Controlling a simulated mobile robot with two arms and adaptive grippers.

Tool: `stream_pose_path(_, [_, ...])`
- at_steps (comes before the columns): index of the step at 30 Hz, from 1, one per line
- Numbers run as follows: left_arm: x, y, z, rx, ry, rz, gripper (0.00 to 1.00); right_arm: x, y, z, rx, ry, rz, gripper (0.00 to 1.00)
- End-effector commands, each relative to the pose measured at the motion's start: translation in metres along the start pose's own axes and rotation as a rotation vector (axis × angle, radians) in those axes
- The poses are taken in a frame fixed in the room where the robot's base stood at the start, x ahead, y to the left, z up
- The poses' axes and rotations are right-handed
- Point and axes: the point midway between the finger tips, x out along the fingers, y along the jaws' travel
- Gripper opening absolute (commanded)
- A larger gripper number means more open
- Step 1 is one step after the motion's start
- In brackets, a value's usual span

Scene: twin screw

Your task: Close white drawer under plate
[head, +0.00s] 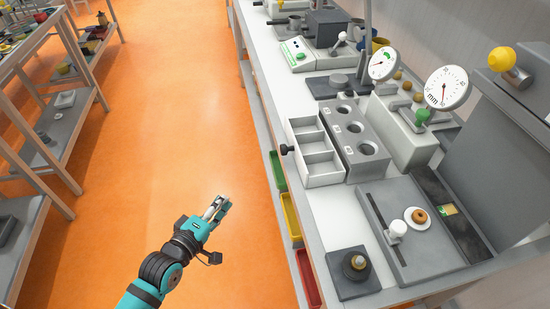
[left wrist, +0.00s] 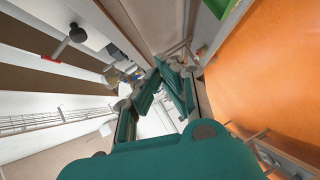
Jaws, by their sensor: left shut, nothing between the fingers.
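The white drawer (head: 318,168) stands pulled out to the left from under a grey plate with several round holes (head: 352,126). It has open compartments that look empty, and a black knob (head: 285,149) on its left end. My left gripper (head: 221,203) is shut and empty. In the head view it appears over the orange floor, below and left of the knob and apart from the drawer. The left wrist view shows its fingers (left wrist: 172,68) close together with nothing between them. My right gripper is not in view.
Green, yellow and red bins (head: 308,280) sit under the bench edge. The orange floor (head: 170,100) between bench and left shelves is clear.

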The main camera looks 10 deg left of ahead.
Motion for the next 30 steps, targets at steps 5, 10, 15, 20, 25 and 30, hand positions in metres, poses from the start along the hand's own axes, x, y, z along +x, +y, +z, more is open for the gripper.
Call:
stream_pose_path(5, [-0.018,0.075,0.002,-0.158,-0.033,0.163,0.0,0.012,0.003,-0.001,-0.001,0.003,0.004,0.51])
stream_pose_path(10, [-0.022,0.098,0.003,-0.206,-0.049,0.208,0.0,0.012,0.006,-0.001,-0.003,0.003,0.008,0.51])
stream_pose_path(15, [-0.002,0.105,0.003,-0.208,-0.049,0.21,0.0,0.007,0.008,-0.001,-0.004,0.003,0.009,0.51])
stream_pose_path(20, [0.03,0.113,0.004,-0.205,-0.048,0.211,0.0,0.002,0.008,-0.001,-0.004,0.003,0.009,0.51])
stream_pose_path(25, [0.066,0.119,0.005,-0.204,-0.048,0.208,0.0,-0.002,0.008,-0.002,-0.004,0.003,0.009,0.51])
stream_pose_path(30, [0.087,0.126,0.02,-0.208,-0.05,0.207,0.0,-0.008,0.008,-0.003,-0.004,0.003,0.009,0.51])
